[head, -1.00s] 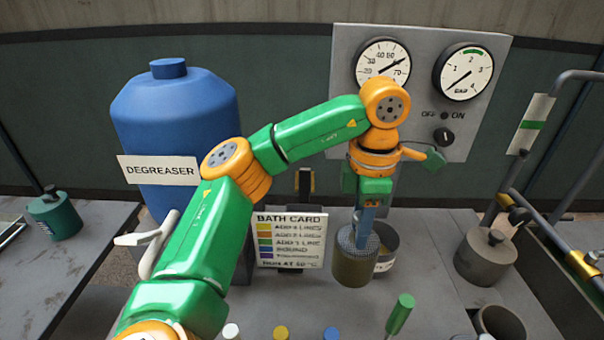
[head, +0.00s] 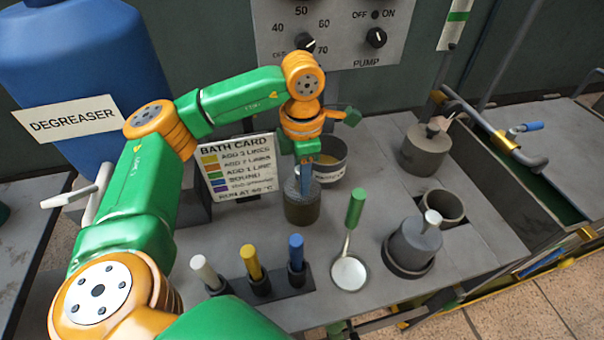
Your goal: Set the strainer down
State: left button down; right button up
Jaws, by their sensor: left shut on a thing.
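The strainer (head: 301,211) is a dark, upright cylinder with a greyish top, in the middle of the head view. My left gripper (head: 304,177) points down from above and is shut on the strainer at its top. The fingertips are partly hidden at the strainer's top. My right gripper is not in view.
A bath card (head: 238,168) stands left of the strainer. A holder with white, yellow and blue handles (head: 296,252) and a green-handled ladle (head: 350,240) are in front. A blue degreaser tank (head: 85,60) is behind left.

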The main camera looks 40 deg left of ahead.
pick_arm(q)
jog(key=c, duration=0.8)
grip_release()
jog(key=shift+f, duration=0.1)
jog(key=shift+o, duration=1.3)
jog(key=shift+r+p, duration=0.3)
jog(key=shift+r, duration=0.05)
notch_tip(320, 180, up, 5)
jog(key=shift+r+b, duration=0.1)
jog(key=shift+b, duration=0.2)
notch_tip(320, 180, up, 7)
jog(key=p, duration=0.2)
jog(key=shift+s+f+p, duration=0.1)
jog(key=shift+f+p, duration=0.1)
jog(key=shift+p, duration=0.15)
jog(key=shift+f, duration=0.1)
